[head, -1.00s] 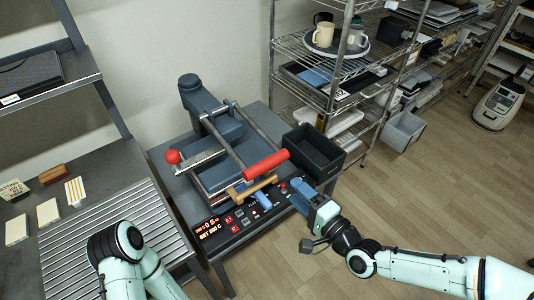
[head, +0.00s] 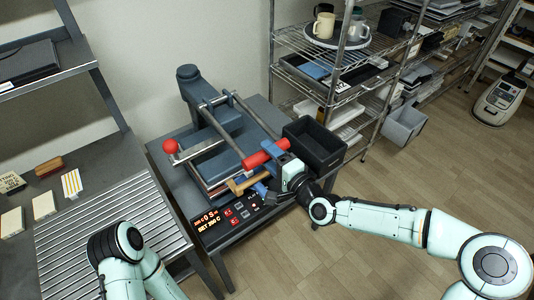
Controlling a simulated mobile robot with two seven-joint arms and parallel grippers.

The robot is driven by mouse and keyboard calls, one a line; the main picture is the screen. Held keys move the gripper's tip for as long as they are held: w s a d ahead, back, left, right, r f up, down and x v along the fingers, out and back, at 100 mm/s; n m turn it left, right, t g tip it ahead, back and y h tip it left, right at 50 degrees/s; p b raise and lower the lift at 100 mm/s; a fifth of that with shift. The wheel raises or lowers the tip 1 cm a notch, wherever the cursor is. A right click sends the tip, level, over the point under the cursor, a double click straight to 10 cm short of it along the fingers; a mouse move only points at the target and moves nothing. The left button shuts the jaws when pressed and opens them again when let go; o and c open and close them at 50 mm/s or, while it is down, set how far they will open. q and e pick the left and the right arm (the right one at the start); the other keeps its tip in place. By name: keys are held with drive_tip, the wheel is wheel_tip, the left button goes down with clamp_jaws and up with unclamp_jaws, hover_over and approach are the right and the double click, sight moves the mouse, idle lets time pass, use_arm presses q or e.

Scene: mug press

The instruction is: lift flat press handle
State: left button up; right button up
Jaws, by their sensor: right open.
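The flat press (head: 222,150) stands on a dark table, with two metal arms running to a red handle bar (head: 254,161) at its front right. The bar is low, in front of the press body. My right gripper (head: 268,170) is open at the red bar, reaching in from the right. One blue finger appears to cross the bar and the other is below it, near the wooden grip (head: 240,184). Part of the bar is hidden by the finger, and I cannot tell whether they touch. My left arm shows at the bottom left; its gripper is out of view.
A black open bin (head: 315,147) stands just right of the press. A control panel (head: 222,217) lies in front. A red ball knob (head: 170,146) sticks out at the left. A wire shelf (head: 300,48) stands behind right; a slatted table (head: 105,225) is at left.

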drive_tip(key=shift+x, duration=0.75)
